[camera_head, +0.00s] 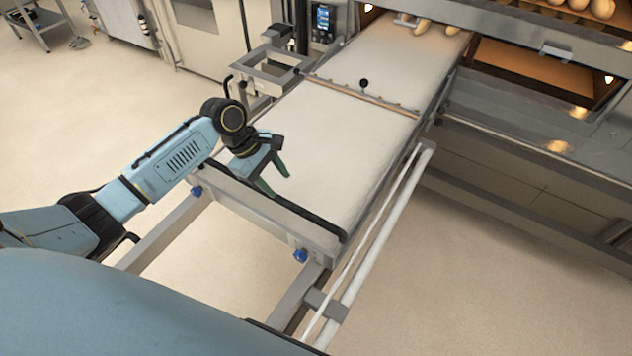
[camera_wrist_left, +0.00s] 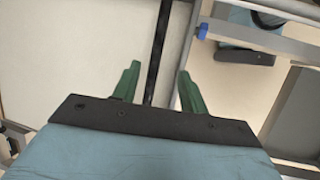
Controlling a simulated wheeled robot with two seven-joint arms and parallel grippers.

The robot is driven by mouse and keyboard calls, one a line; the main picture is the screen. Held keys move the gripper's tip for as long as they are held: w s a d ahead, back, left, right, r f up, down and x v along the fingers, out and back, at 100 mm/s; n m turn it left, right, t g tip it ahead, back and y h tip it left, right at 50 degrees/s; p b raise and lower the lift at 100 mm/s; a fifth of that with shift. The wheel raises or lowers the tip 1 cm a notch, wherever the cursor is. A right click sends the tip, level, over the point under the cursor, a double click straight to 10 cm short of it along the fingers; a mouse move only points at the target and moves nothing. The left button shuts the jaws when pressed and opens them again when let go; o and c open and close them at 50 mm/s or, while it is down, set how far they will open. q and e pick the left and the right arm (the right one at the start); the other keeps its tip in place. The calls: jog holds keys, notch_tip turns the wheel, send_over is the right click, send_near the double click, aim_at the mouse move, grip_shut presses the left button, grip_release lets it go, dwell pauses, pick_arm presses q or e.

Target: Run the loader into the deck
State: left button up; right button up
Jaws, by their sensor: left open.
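The loader (camera_head: 335,135) is a long frame with a pale belt, and its far end reaches into the mouth of a lit deck (camera_head: 400,42). Several loaves (camera_head: 422,27) lie at that far end. A black bar (camera_head: 290,208) runs along the loader's near end. My left gripper (camera_head: 272,188) is over this near end, beside the bar. In the left wrist view, the black bar (camera_wrist_left: 157,60) passes between the two green fingers, which stand apart with a gap on both sides. The gripper is open. My right gripper is not in view.
Another deck opening (camera_head: 530,70) is to the right, with loaves (camera_head: 580,7) on a level above. A white rail (camera_head: 375,245) runs along the loader's right side. A rack (camera_head: 40,20) stands far left. The floor (camera_head: 470,270) at right is clear.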

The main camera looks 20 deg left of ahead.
pick_arm(q)
jog(key=b, duration=0.1)
send_near(305, 212)
jog(key=f, duration=0.1)
jog(key=b+x, duration=0.2)
jog(key=x, duration=0.6)
jog(key=shift+w+d+r, duration=0.1)
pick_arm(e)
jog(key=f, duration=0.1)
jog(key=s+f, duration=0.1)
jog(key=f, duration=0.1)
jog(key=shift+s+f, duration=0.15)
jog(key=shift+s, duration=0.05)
pick_arm(q)
grip_shut()
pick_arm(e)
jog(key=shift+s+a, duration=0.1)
